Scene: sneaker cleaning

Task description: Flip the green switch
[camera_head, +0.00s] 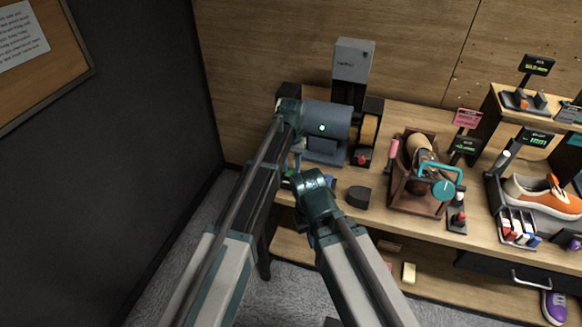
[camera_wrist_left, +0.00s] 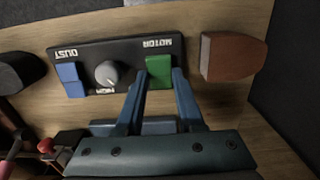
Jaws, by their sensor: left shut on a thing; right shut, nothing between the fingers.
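The green switch (camera_wrist_left: 158,72) stands on a black panel (camera_wrist_left: 125,56) under the upside-down word MOTOR in the left wrist view. My left gripper (camera_wrist_left: 160,88) has one finger on each side of the switch and is shut on it. The panel also carries a grey knob (camera_wrist_left: 107,73) and a blue switch (camera_wrist_left: 71,79). In the head view my left gripper (camera_head: 296,160) reaches down to the bench beside the grey machine (camera_head: 331,113), which shows a green light. My right gripper (camera_head: 311,182) is shut and empty in front of the panel, hiding much of it.
A brown block (camera_wrist_left: 232,57) sits close beside the panel's green-switch end. A dark rounded block (camera_head: 358,196) lies on the bench. A brown caddy (camera_head: 408,189) with a teal-handled tool stands farther right. An orange and white sneaker (camera_head: 545,194) is at far right.

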